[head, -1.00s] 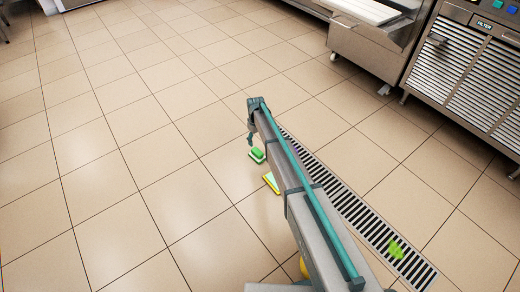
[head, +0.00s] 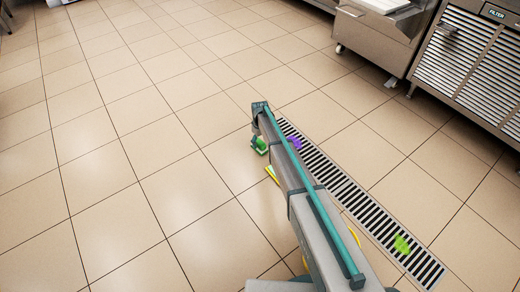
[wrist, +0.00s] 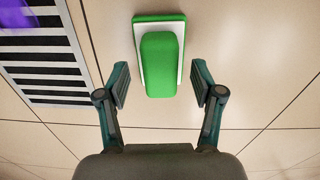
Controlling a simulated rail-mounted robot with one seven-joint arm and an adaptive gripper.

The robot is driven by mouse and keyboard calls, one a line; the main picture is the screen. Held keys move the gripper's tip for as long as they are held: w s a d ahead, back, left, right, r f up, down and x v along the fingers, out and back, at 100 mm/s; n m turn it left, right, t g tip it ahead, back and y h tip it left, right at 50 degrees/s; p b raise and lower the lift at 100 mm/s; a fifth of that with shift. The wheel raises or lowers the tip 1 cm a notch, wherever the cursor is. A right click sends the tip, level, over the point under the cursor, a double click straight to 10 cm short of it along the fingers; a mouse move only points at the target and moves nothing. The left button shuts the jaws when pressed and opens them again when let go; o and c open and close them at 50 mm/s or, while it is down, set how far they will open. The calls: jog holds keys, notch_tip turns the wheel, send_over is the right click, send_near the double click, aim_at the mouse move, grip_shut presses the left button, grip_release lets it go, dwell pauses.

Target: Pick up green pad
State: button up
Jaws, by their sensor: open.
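The green pad (wrist: 160,66) is a rounded green block with a wider green and white base, and it lies on the tiled floor in the wrist view. In the head view the green pad (head: 261,145) shows beside the end of my arm, partly covered by it. My gripper (wrist: 160,85) is open, with one finger on each side of the pad's near end. No contact shows between the fingers and the pad. How high the fingers are above the floor is hard to tell.
A slotted floor drain (head: 350,195) runs along the right of my arm. A purple item (head: 295,142) and a lime-green item (head: 402,245) lie on it. A yellow item (head: 272,174) lies partly behind my arm. Steel equipment (head: 470,65) stands at the upper right. Floor on the left is clear.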

jog(key=shift+f, duration=0.85)
jog(key=shift+r, duration=0.1)
grip_shut()
jog(key=shift+r, duration=0.1)
